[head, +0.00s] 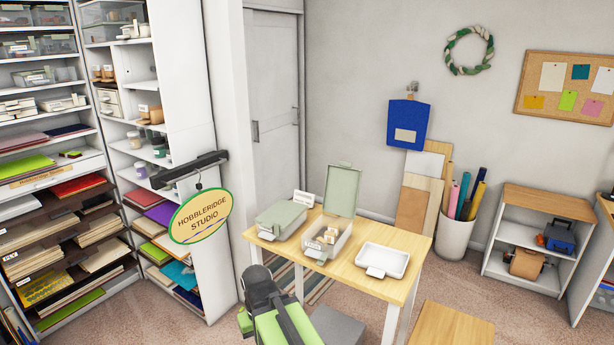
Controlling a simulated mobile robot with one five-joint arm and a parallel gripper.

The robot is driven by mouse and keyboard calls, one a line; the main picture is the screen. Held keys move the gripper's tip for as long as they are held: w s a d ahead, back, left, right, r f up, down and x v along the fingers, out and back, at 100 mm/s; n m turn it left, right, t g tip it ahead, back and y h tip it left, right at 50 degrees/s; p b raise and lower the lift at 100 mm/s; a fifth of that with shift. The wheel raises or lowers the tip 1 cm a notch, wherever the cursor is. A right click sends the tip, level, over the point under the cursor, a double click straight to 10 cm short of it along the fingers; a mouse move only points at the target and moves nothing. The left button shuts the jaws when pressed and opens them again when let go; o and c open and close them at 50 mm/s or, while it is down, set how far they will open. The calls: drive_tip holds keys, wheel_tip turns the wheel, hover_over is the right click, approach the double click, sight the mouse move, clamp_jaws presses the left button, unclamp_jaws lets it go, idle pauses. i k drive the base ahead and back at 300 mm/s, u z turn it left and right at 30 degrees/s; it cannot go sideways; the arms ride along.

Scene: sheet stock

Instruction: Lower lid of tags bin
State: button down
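The open bin (329,246) is a pale grey-green box on the wooden table, holding small tan and cream pieces. Its lid (343,190) stands upright at the back edge. A label shows on the bin's front, but it is too small to read, so I cannot confirm that this is the tags bin. A similar bin with its lid shut (280,220) stands to its left. My green and black arm shows at the bottom, in front of the table. I can make out no gripper fingers.
A shallow white tray (382,262) lies right of the open bin on the table (350,279). A small white sign (303,198) stands behind the bins. A hanging oval sign (200,217) is at the left. A grey block (337,325) and another wooden top (450,326) are in front.

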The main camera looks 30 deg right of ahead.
sight(343, 182)
drive_tip(key=u, duration=0.9)
drive_tip(key=i, duration=1.35)
drive_tip(key=z, duration=0.45)
drive_tip(key=i, duration=1)
drive_tip(key=z, duration=0.7)
